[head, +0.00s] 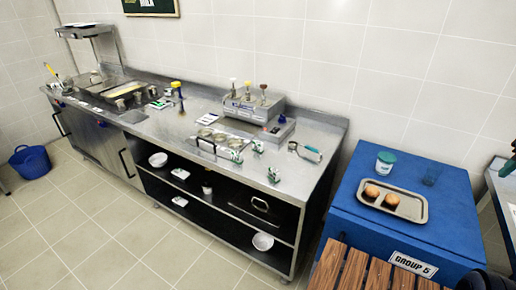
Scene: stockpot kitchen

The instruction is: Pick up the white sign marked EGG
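I cannot read the word EGG on anything in the head view. Small white cards or labels lie on the steel counter (300,178). One white card (207,119) is near the middle of the counter, behind a tray with round rings (218,140). Its lettering is too small to tell. The only readable white sign is marked GROUP 5 (412,264), on the front of the blue cabinet at the right. My gripper is not in view.
A tray (420,213) with two brown round items and a white tub (385,162) stand on the blue cabinet (350,205). A slatted wooden top (370,270) is in front. Bowls are on shelves under the counter.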

